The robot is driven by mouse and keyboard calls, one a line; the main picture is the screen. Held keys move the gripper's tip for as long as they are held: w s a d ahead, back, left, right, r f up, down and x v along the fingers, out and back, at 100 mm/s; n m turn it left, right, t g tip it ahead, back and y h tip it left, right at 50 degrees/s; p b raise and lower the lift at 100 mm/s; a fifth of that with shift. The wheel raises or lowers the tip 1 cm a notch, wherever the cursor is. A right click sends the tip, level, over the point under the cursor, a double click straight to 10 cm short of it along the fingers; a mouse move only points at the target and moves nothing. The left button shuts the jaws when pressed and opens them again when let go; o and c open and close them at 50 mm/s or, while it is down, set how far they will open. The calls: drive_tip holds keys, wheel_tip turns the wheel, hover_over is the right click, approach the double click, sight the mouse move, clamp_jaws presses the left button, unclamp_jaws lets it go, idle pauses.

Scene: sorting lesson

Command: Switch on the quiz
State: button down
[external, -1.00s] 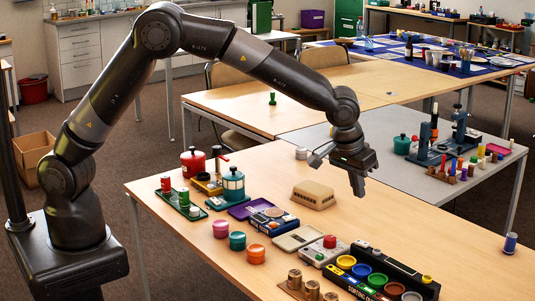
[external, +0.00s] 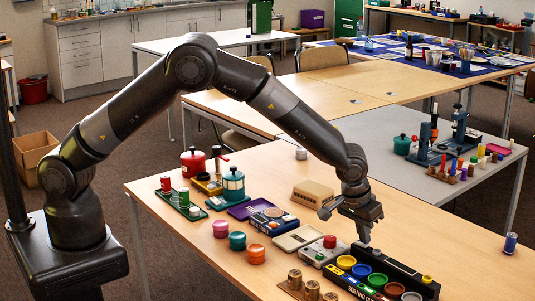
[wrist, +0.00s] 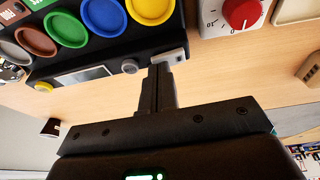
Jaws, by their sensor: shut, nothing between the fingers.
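The sorting quiz (external: 405,272) is a black unit with a row of coloured cups, near the front right of the table. In the wrist view its black body (wrist: 100,47) fills the upper left. Its edge panel carries a small display (wrist: 82,75), a grey round button (wrist: 130,66), a yellow button (wrist: 43,87) and a pale switch-like piece (wrist: 170,56) at the right end. My gripper (external: 365,240) is shut and empty, pointing down at the unit's far left end. In the wrist view its fingertips (wrist: 160,68) overlap the pale piece's edge; I cannot tell whether they touch.
A white box with a red knob (external: 330,241) stands just left of the quiz; its knob (wrist: 242,13) also shows in the wrist view. A beige box (external: 313,194) is behind. Brown cylinders (external: 295,280) stand in front. The table's right side (external: 450,240) is mostly clear.

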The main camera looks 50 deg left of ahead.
drive_tip(key=shift+d+f+y, duration=0.15)
drive_tip(key=shift+f+y, duration=0.1)
drive_tip(key=shift+y, duration=0.05)
idle(0.4)
drive_tip(key=shift+a+r, duration=0.15)
drive_tip(key=shift+a, duration=0.65)
drive_tip(key=w+a+v, duration=0.1)
drive_tip(key=v, duration=1.3)
